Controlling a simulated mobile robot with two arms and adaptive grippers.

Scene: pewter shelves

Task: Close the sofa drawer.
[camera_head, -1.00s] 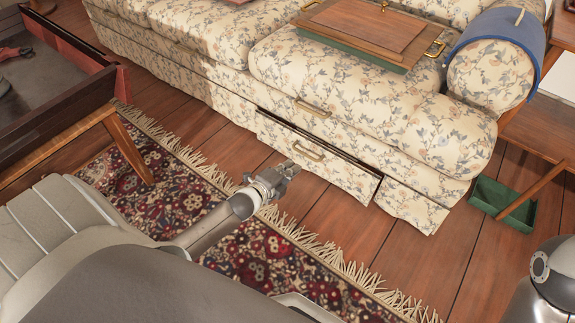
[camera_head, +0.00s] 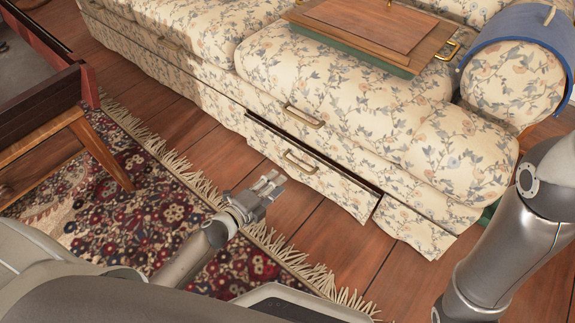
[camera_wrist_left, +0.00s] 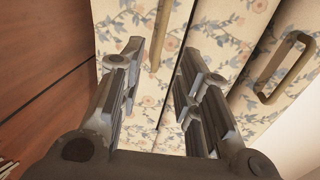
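The sofa drawer (camera_head: 340,190) is a floral front low on the sofa (camera_head: 345,110). It stands a little open, with a dark gap along its top edge. Its brass handle (camera_head: 300,162) faces the floor in front. My left gripper (camera_head: 272,181) is in front of and a little left of this handle in the head view, apart from the drawer. In the left wrist view my left gripper (camera_wrist_left: 160,65) is open and empty, and the drawer handle (camera_wrist_left: 161,35) shows beyond and between its fingers. My right gripper is out of view.
A second brass handle (camera_head: 304,115) sits above the drawer. A fringed rug (camera_head: 150,215) and bare wood floor (camera_head: 330,240) lie in front. A wooden table (camera_head: 60,120) stands at left. A wooden tray (camera_head: 375,30) lies on the seat. My right arm link covers the lower right.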

